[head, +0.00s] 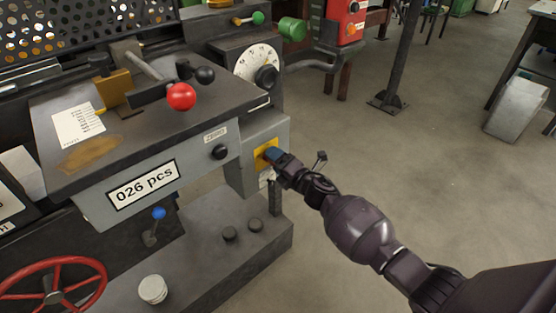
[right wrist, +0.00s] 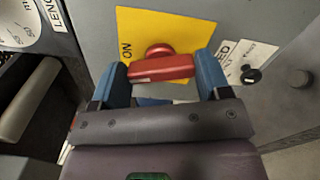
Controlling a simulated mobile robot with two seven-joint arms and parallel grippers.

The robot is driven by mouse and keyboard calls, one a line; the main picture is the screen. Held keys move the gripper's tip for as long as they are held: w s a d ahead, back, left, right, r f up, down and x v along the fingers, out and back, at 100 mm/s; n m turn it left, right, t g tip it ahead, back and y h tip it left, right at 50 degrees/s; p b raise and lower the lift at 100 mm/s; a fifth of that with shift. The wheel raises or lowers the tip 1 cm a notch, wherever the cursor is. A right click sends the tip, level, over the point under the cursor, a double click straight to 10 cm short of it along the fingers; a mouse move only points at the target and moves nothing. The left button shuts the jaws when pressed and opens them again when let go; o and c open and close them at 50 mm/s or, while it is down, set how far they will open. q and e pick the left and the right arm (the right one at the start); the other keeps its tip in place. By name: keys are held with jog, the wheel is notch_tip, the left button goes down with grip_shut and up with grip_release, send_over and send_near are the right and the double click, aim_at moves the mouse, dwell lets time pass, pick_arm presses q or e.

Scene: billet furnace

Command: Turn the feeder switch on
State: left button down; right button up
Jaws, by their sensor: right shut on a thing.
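The feeder switch is a red rotary knob (right wrist: 163,67) on a yellow plate (right wrist: 190,25) marked "ON" at its left side in the right wrist view. Its bar lies nearly level in that view. My right gripper (right wrist: 162,75) has its blue fingers at the two ends of the bar and is shut on it. In the head view the yellow plate (head: 261,153) is on the grey machine box, and my right gripper (head: 273,156) reaches it from the right and hides the knob. My left gripper is not in view.
A white label ending in "ED" (right wrist: 228,55) and a small black knob (right wrist: 250,75) sit beside the plate. The machine also carries a red ball lever (head: 181,96), a dial (head: 258,62), a "026 pcs" sign (head: 143,185) and a red handwheel (head: 53,297).

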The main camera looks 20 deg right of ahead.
jog(key=shift+m, duration=1.2)
pick_arm(q)
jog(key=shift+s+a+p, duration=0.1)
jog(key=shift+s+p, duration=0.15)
jog(key=shift+p, duration=0.15)
pick_arm(e)
jog(key=shift+m, duration=0.7)
jog(key=shift+f, duration=0.1)
jog(key=o, duration=0.9)
jog(key=shift+s, duration=0.1)
pick_arm(q)
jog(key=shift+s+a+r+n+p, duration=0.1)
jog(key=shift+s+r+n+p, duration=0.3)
jog(key=shift+p, duration=0.75)
pick_arm(e)
jog(key=v, duration=1)
jog(key=shift+s+d, duration=0.15)
jog(key=shift+s, duration=0.15)
